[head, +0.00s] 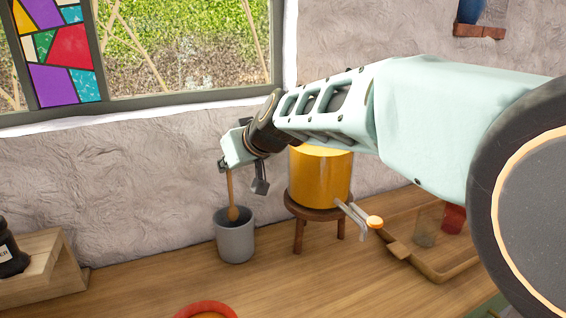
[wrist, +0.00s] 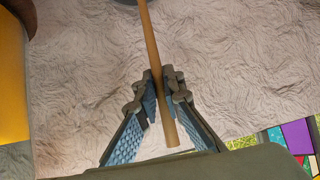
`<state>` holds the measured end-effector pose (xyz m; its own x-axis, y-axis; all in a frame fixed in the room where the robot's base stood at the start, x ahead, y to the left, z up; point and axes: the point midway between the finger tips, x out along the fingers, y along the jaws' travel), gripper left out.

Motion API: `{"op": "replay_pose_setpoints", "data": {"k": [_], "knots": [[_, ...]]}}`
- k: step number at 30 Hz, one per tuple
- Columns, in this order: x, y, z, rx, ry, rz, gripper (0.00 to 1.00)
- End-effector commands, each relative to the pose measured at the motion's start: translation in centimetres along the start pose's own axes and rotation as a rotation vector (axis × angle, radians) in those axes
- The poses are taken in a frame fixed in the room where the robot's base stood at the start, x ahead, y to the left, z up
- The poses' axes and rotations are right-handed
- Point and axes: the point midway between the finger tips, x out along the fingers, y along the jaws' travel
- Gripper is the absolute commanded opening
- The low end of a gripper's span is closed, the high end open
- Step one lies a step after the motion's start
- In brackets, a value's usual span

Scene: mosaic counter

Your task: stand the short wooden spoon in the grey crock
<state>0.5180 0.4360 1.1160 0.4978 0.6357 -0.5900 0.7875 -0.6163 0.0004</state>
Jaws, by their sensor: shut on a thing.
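The short wooden spoon (head: 231,195) hangs nearly upright, bowl end down, below my gripper (head: 226,166). The grey crock (head: 236,244) stands upright on the wooden counter against the wall, under the spoon. In the head view the spoon's bowl overlaps the crock's open mouth; how deep it sits inside, I cannot tell. In the wrist view my gripper (wrist: 160,92) is shut on the spoon's handle (wrist: 153,45), with the handle's end sticking out between the blue-padded fingers. The bowl end is out of the wrist view.
A yellow dispenser (head: 320,176) on a wooden stool stands right of the crock, close to my wrist. A wooden tray (head: 452,262) with cups lies farther right. A wooden shelf box (head: 42,270) is at left. A red-rimmed round thing (head: 206,309) sits at the front edge.

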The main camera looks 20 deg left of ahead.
Motion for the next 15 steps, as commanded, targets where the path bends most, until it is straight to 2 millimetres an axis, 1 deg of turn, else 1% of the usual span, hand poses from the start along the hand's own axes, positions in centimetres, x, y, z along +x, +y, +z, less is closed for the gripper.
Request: {"op": "replay_pose_setpoints", "data": {"k": [1, 15], "knots": [[0.5, 0.0, 0.6, 0.000, 0.001, 0.000, 0.00], [2.5, 0.1, 3.5, 0.000, 0.001, 0.001, 0.00]]}}
